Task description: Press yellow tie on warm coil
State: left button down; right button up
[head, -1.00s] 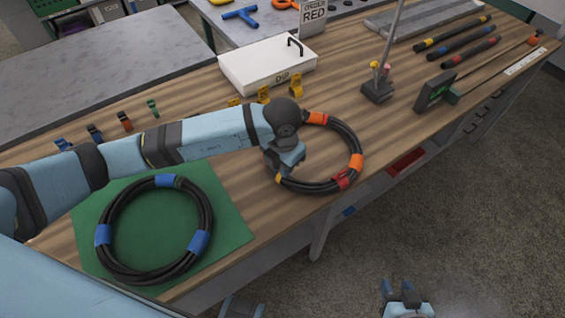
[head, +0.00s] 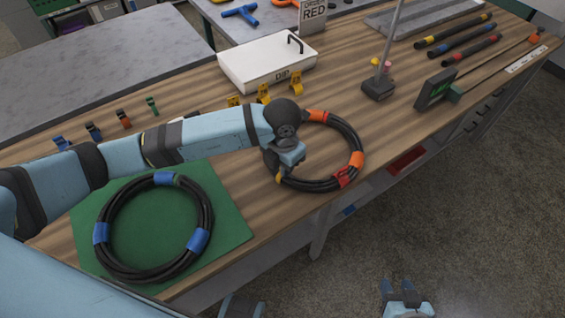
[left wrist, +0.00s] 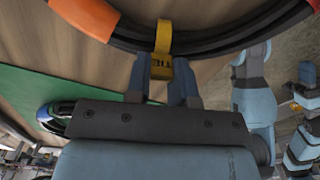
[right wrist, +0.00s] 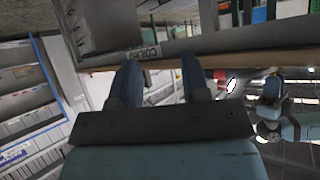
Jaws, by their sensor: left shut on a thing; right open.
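The warm coil (head: 357,140) is a black hose ring with orange and red ties, lying on the wooden bench in the head view. My left gripper (head: 281,174) is over its left side, shut on the yellow tie (left wrist: 163,42). In the left wrist view the yellow tie lies across the black hose, with its lower tab between the fingers; whether it is fully seated cannot be told. The gripper and arm hide part of the coil in the head view. My right gripper (head: 404,288) is open and empty, low over the floor beyond the bench's front edge.
A second coil with blue ties (head: 198,241) lies on a green mat (head: 233,216) at left. More yellow ties (head: 296,83) stand behind my left arm, by a white box (head: 268,66). A stand (head: 378,89) and a small dark display (head: 435,90) are to the right.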

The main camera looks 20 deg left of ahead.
pick_arm(q)
jog(key=c, duration=0.9)
grip_release()
jog(key=shift+r, duration=0.5)
notch_tip(320, 180, up, 13)
jog(key=shift+f, duration=0.15)
pick_arm(e)
jog(key=shift+w+a+r, duration=0.1)
jog(key=shift+r, duration=0.3)
